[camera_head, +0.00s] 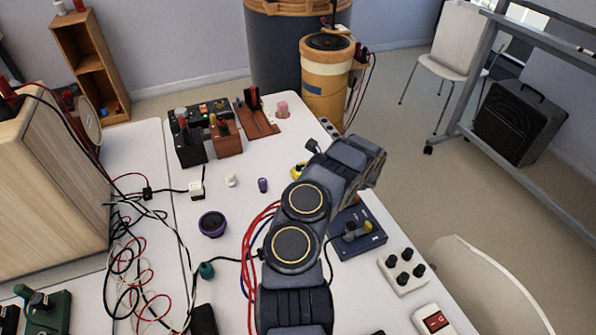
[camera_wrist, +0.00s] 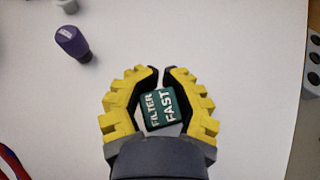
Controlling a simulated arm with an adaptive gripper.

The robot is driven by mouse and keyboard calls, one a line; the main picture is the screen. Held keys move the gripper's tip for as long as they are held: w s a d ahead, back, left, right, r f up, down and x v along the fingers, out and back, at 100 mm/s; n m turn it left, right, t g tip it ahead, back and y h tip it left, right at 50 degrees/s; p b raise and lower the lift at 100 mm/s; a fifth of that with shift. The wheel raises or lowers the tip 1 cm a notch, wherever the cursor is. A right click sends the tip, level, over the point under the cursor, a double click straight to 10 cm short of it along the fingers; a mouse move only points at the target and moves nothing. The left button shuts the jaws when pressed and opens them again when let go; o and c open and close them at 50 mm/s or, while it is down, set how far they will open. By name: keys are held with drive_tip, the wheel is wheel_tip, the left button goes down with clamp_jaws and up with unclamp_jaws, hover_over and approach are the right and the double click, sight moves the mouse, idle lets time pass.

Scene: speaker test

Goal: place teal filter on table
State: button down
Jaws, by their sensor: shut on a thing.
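The teal filter is a small dark teal block (camera_wrist: 163,108) with white lettering reading "FILTER FAST" in the wrist view. My gripper (camera_wrist: 160,72) has its yellow fingers closed around it, one on each side. The white table (camera_wrist: 240,50) lies under the gripper; I cannot tell how high the filter is above it. In the head view, a bit of my yellow gripper (camera_head: 298,171) shows behind my arm, and the filter is hidden. The white tabletop (camera_head: 270,150) shows beside it.
A small purple cylinder (camera_wrist: 72,42) lies left of the gripper; it also shows in the head view (camera_head: 263,185). A white knob (camera_head: 231,180) and a dark purple round piece (camera_head: 212,223) are farther left. A blue box (camera_head: 357,232) stands right of my arm. Tangled cables (camera_head: 135,270) cover the left.

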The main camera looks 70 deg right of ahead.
drive_tip(key=shift+f, duration=0.3)
drive_tip(key=shift+f, duration=0.1)
drive_tip(key=c, duration=0.9)
unclamp_jaws()
drive_tip(key=shift+o, duration=0.2)
